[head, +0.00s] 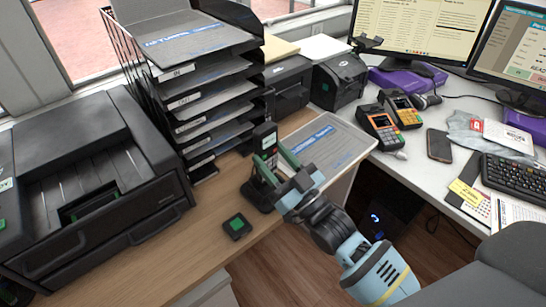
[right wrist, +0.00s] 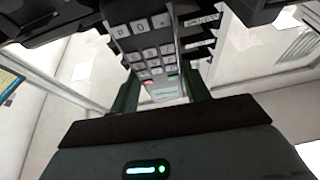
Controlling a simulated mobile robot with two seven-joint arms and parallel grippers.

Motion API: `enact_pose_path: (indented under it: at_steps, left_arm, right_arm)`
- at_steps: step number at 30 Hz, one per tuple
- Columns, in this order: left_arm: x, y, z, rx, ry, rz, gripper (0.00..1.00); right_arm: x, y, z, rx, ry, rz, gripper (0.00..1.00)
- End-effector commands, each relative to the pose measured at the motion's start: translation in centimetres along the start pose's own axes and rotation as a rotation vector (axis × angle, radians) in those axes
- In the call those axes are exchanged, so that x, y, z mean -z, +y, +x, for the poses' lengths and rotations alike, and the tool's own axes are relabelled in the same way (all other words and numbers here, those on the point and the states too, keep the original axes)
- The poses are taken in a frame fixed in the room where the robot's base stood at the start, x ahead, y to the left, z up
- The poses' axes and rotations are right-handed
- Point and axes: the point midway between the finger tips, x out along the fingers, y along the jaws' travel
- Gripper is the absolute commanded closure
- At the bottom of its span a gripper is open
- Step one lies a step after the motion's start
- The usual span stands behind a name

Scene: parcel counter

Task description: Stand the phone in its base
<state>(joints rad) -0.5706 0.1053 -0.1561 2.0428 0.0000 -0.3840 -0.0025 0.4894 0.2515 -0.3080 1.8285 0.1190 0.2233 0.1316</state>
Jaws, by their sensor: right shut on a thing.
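The phone (head: 264,137) is a dark handset with a keypad, held upright. My right gripper (head: 268,154) is shut on it, with one green finger on each side. In the right wrist view the phone's keypad (right wrist: 152,42) shows between the two green fingers. The base (head: 256,196) is a black stand on the wooden counter, directly below the phone. The phone's lower end is hidden behind the fingers, so I cannot tell whether it touches or sits in the base. My left gripper is not in view.
A small black square item with a green top (head: 237,227) lies on the counter in front of the base. A letter tray rack (head: 190,95) stands close behind, and a printer (head: 95,180) stands to the left. A clipboard (head: 328,145) lies to the right.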

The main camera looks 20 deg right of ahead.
Motion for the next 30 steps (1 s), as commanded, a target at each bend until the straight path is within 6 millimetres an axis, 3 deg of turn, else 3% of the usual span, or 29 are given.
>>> enact_pose_path:
  at_steps: [30]
  left_arm:
    - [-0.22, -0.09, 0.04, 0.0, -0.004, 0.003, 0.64]
  right_arm:
    - [-0.34, -0.02, -0.12, 0.0, 0.002, 0.0, 0.85]
